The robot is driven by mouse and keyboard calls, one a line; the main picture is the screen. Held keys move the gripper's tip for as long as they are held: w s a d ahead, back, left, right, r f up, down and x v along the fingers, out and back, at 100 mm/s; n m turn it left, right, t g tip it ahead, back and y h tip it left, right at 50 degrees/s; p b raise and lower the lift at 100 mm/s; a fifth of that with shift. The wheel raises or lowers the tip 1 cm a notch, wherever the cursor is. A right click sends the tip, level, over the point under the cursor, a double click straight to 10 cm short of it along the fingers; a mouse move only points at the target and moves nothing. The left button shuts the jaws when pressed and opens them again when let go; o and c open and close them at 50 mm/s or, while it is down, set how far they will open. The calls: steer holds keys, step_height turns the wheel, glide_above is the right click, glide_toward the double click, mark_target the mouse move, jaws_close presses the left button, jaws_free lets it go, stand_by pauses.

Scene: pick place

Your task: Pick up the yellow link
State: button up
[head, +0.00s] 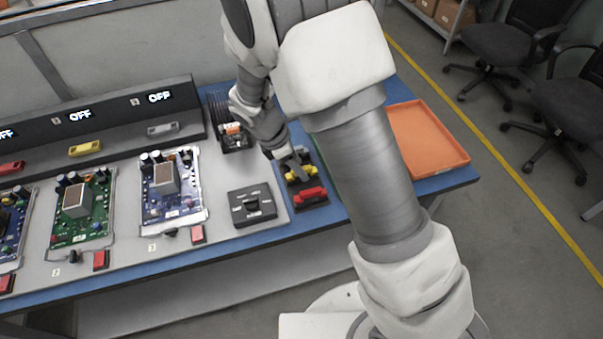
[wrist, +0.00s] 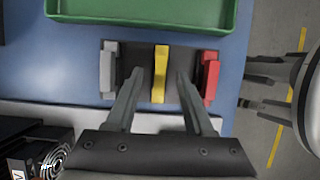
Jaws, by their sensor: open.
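The yellow link (wrist: 160,73) stands in the middle of a small dark holder, between a grey link (wrist: 108,68) and a red link (wrist: 210,77). In the head view the yellow link (head: 299,179) is partly hidden by my gripper, and the red link (head: 310,194) lies nearer the front edge. My gripper (wrist: 157,78) is open and empty in the wrist view, its fingers one on each side of the yellow link with a gap to it. I cannot tell how far the fingertips are above the holder.
A green tray (wrist: 142,25) lies just beyond the holder. An orange tray (head: 428,138) sits at the table's right end. A dark dial box (head: 252,206) stands left of the holder, and circuit boards (head: 170,190) stand further left. Bare blue table (wrist: 60,75) shows beside the holder.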

steer(key=shift+d+f, duration=0.15)
steer(key=shift+f, duration=0.15)
jaws_close()
steer(key=shift+r, duration=0.15)
step_height(320, 180, up, 4)
steer(key=shift+s+r+p, duration=0.1)
steer(key=shift+r+p, duration=0.15)
steer(key=shift+p, duration=0.25)
steer(key=s+d+r+p, duration=0.4)
steer(key=s+d+r, duration=0.2)
steer(key=s+r, duration=0.3)
steer(key=shift+s+r+p, duration=0.3)
steer(key=shift+s+r, duration=0.1)
stand_by(0.4)
stand_by(0.3)
